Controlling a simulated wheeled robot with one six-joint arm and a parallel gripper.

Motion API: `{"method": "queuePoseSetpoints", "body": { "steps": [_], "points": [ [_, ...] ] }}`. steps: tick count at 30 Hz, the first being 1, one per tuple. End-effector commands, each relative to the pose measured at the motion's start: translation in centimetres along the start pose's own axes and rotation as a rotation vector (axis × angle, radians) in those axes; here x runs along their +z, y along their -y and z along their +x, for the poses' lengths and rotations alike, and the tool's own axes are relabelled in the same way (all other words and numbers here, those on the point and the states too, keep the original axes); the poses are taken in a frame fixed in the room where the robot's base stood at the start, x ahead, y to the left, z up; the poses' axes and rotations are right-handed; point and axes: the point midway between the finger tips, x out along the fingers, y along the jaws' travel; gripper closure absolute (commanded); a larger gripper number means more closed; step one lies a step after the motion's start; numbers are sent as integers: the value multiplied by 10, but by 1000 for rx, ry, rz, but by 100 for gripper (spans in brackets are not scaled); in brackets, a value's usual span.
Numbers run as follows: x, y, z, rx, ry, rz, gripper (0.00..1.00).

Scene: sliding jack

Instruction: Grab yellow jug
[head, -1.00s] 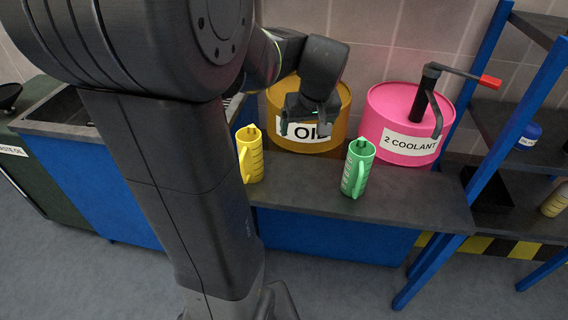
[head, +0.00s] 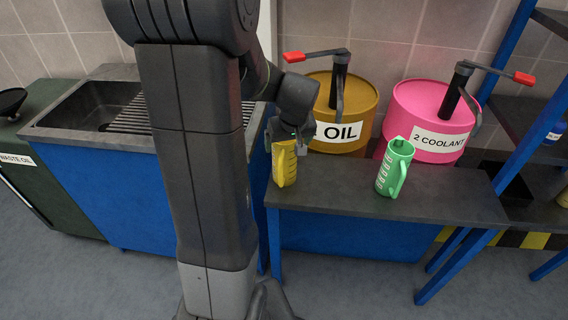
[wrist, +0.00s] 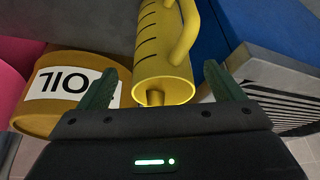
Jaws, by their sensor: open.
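The yellow jug (head: 285,166) stands upright on the left end of the dark bench (head: 330,193) in the head view. My gripper (head: 290,135) is at the top of the jug, pointing toward it. In the wrist view my gripper (wrist: 160,85) is open, with one green finger on each side of the yellow jug (wrist: 163,78). The jug's rim and spout lie near the gripper body, and its handle points up and right in the picture. I cannot tell whether the fingers touch it.
A green jug (head: 395,168) stands to the right on the bench. Behind are the ochre OIL drum (head: 362,100) and the pink coolant drum (head: 425,105), both with red-handled pumps. A sink (head: 95,105) with a grate is at the left. A blue shelf frame (head: 510,75) stands at the right.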

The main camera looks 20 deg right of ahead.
Motion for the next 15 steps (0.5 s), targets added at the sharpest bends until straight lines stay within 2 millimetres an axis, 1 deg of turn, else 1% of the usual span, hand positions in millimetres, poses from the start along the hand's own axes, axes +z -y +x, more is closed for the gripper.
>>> {"method": "queuePoseSetpoints", "body": {
  "steps": [1, 3, 6, 9, 15],
  "points": [
    [1, 2, 9, -2, 4, 0, 12],
    [1, 2, 18, -1, 3, 0, 12],
    [1, 2, 27, 0, 2, 0, 12],
    [1, 2, 31, 0, 1, -1, 12],
    [1, 2, 31, 1, 0, 0, 12]
  ]
}}
